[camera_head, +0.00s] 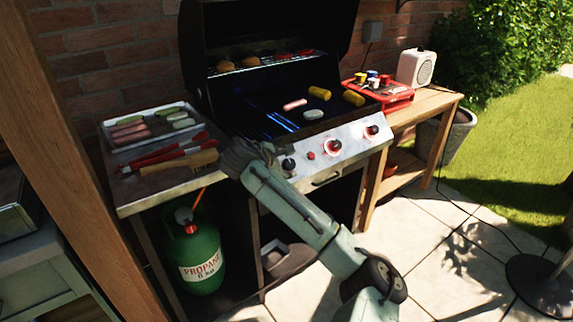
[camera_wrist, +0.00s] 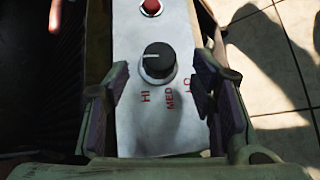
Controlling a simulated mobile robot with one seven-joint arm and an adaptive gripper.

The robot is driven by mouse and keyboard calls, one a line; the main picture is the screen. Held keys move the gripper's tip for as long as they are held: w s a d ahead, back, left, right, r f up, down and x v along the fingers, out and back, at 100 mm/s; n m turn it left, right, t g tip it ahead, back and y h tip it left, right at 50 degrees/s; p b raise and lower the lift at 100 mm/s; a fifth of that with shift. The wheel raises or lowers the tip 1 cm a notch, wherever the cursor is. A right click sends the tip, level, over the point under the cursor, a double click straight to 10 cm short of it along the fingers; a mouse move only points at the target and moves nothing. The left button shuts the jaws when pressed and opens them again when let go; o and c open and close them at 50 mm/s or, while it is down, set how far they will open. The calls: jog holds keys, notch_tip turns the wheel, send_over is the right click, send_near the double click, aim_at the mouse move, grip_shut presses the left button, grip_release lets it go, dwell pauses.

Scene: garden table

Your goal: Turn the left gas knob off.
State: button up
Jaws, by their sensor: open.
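The left gas knob (camera_head: 289,164) is at the left end of the grill's silver control panel (camera_head: 350,140). In the wrist view the knob (camera_wrist: 157,62) is black and round; its white line points left. Red HI, MED and LO marks are printed beneath it. My gripper (camera_head: 258,154) is at the panel's left end, beside the knob. In the wrist view my gripper (camera_wrist: 156,74) is open, one finger on each side of the knob, with visible gaps. Blue flames (camera_head: 283,122) show on the grill's left part.
Tongs (camera_head: 165,153) and a food tray (camera_head: 150,128) lie on the left shelf. A green propane bottle (camera_head: 200,257) stands below.

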jog(key=v, duration=0.8)
jog(key=shift+s+a+r, duration=0.15)
jog(key=shift+s+r, duration=0.05)
jog(key=shift+s, duration=0.1)
